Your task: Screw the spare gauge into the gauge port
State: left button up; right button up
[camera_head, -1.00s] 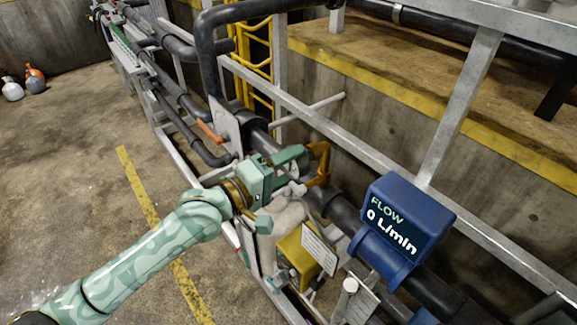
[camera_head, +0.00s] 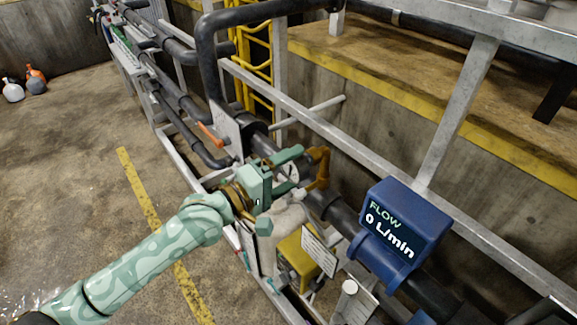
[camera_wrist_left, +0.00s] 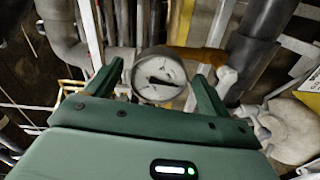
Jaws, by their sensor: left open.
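A round gauge (camera_wrist_left: 160,74) with a white dial and a dark needle stands between the two green fingers of my left gripper (camera_wrist_left: 158,88) in the left wrist view. The fingers are open, one on each side of it, with gaps showing. In the head view the gauge (camera_head: 289,173) is small, just beyond the palm of the left gripper (camera_head: 296,172), beside a brass-coloured pipe fitting (camera_head: 320,168). The gauge's stem and the gauge port are hidden, so I cannot tell how it is seated. My right gripper is out of view.
A blue flow meter (camera_head: 405,220) reading 0 L/min sits on the dark pipe at right. A grey rail (camera_head: 330,130) runs behind the gripper. A yellow box (camera_head: 297,258) and a pale rounded body (camera_head: 288,218) lie below. Open floor (camera_head: 70,170) is at left.

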pick_arm(q)
jog(key=shift+r+n+p, duration=0.35)
jog(key=shift+n+p, duration=0.05)
jog(key=shift+n, duration=0.4)
jog(key=n+p, duration=0.1)
jog(key=n, duration=0.3)
jog(key=shift+f, duration=0.15)
jog(key=n, duration=0.3)
jog(key=shift+w+f+p, duration=0.1)
jog(key=shift+p, duration=0.25)
jog(key=n+p, duration=0.1)
jog(key=n, duration=0.4)
jog(key=shift+n, duration=0.3)
jog(key=n+p, duration=0.1)
jog(key=n, duration=0.2)
jog(key=shift+n, duration=0.9)
jog(key=c, duration=1.1)
jog(key=m+b, duration=0.1)
jog(key=m, duration=0.3)
jog(key=shift+m, duration=0.7)
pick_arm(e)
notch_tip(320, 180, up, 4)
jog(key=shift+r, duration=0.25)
